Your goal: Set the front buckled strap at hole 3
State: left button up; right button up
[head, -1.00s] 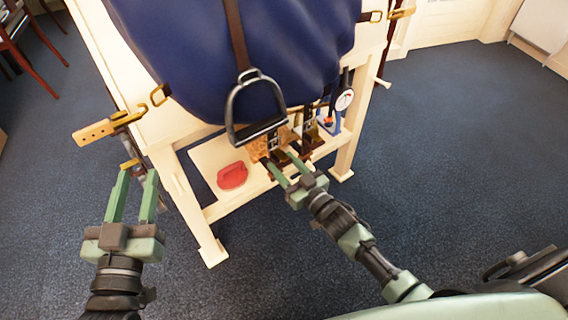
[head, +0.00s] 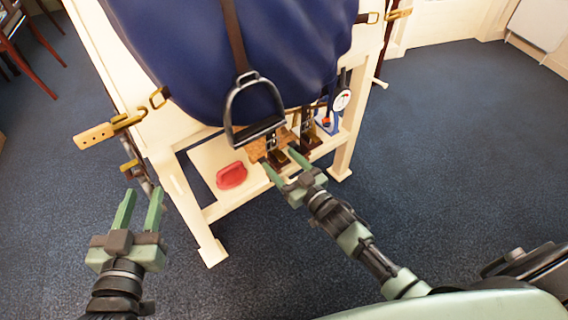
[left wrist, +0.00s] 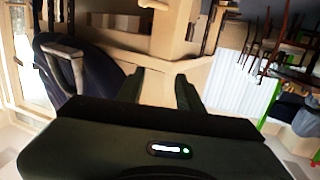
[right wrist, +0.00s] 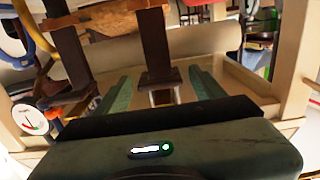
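Two dark straps hang under the blue pad (head: 240,60): one (head: 272,148) behind the stirrup, one (head: 308,132) to its right. I cannot tell which is the front one; hole numbers are too small to read. My right gripper (head: 282,163) is open just below the left one. In the right wrist view, a dark strap (right wrist: 154,45) with a metal buckle (right wrist: 162,97) hangs beyond and between the fingertips, apparently not gripped; another strap (right wrist: 70,50) is left of it. My left gripper (head: 140,197) is open and empty, below a tan strap end with holes (head: 96,135).
A metal stirrup (head: 254,115) hangs from a brown leather in front of the pad. A red, handled object (head: 231,175) lies on the stand's shelf (head: 210,158). A dial gauge (head: 342,99) hangs at the right.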

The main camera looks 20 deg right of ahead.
jog(key=shift+s, duration=0.15)
pick_arm(q)
jog(key=s+a+f+g+y+p, duration=0.1)
jog(key=s+f+g, duration=0.3)
jog(key=f, duration=0.4)
jog(key=shift+s+a+f+g+y+p, duration=0.15)
jog(key=shift+a+f+g+y+p, duration=0.15)
jog(key=shift+a+g+p, duration=0.25)
pick_arm(e)
jog(key=v, duration=0.7)
jog(key=shift+s, duration=0.2)
pick_arm(q)
jog(key=shift+a, duration=0.15)
pick_arm(e)
jog(key=shift+d, duration=0.1)
